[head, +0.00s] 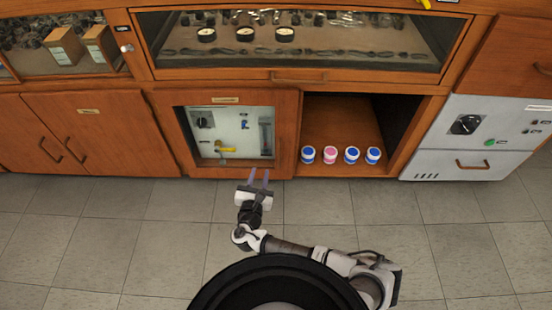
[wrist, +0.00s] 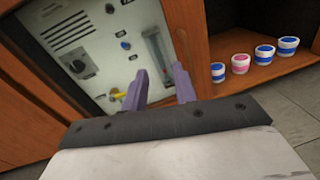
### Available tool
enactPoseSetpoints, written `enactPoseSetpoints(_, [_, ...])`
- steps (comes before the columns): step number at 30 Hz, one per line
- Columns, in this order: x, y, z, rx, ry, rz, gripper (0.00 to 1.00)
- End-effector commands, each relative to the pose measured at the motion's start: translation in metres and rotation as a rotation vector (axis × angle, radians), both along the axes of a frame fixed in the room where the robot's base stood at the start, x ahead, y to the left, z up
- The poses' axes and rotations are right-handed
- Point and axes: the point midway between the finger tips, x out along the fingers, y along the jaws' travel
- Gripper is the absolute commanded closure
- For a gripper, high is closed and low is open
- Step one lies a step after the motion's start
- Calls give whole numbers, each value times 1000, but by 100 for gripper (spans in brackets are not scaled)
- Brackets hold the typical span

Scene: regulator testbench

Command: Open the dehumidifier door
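No label that I can read names the dehumidifier. A white unit (head: 462,140) at the far right has a black dial, a green button and a lower front panel (head: 462,165) with a wooden handle (head: 472,164) and vent slots. The lower panel looks shut. A wood-framed cabinet front (head: 285,130) in the middle shows a pale control panel (head: 237,132) with a switch, a yellow lever and a flow tube; this control panel (wrist: 100,55) fills much of the wrist view. My gripper (head: 258,172) is in front of this cabinet, open and empty, its purple fingers (wrist: 160,70) apart.
An open cubby (head: 340,110) holds several small jars, blue and pink, along its front edge, between the cabinet and the white unit. Wooden double doors (head: 85,130) are at left. A glass-fronted case (head: 300,45) is above. The tiled floor (head: 440,215) is clear.

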Motion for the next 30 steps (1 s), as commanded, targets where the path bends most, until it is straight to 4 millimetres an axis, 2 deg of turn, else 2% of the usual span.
enactPoseSetpoints(1, [-6, -18, -14, -49, 0, -29, 72])
enactPoseSetpoints(3, [-12, -31, -22, -95, -1, -52, 72])
enactPoseSetpoints(8, [-6, -41, -27, -126, -3, -65, 72])
enactPoseSetpoints(11, [9, -43, -27, -124, -3, -65, 72])
enactPoseSetpoints(21, [80, -56, -28, -122, -2, -62, 72])
enactPoseSetpoints(25, [100, -60, -28, -120, -1, -62, 72])
enactPoseSetpoints(30, [115, -63, -26, -120, -1, -62, 72])
